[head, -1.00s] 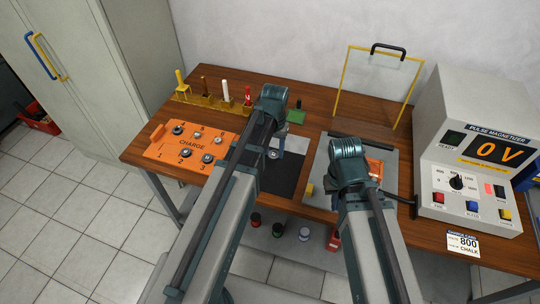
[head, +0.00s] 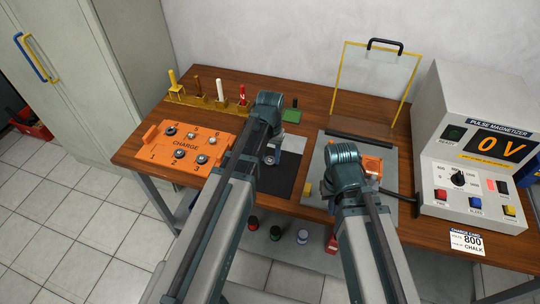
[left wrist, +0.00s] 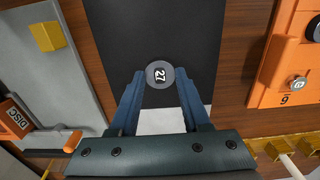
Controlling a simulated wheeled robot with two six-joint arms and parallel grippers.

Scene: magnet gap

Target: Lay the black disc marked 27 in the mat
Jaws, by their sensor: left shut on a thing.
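The mat also fills the middle of the left wrist view (left wrist: 160,30). I cannot tell whether the disc touches the mat. My right arm is over the grey plate (head: 390,206) beside an orange block (head: 373,164). My right gripper's fingers are hidden behind its own wrist.
An orange charge board (head: 159,144) with several discs lies at left. A rack of coloured sticks (head: 205,101) and a green block (head: 291,115) stand behind. The pulse magnetizer (head: 470,150) reading 0 V stands at right. A yellow-framed clear shield (head: 374,75) stands at the back.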

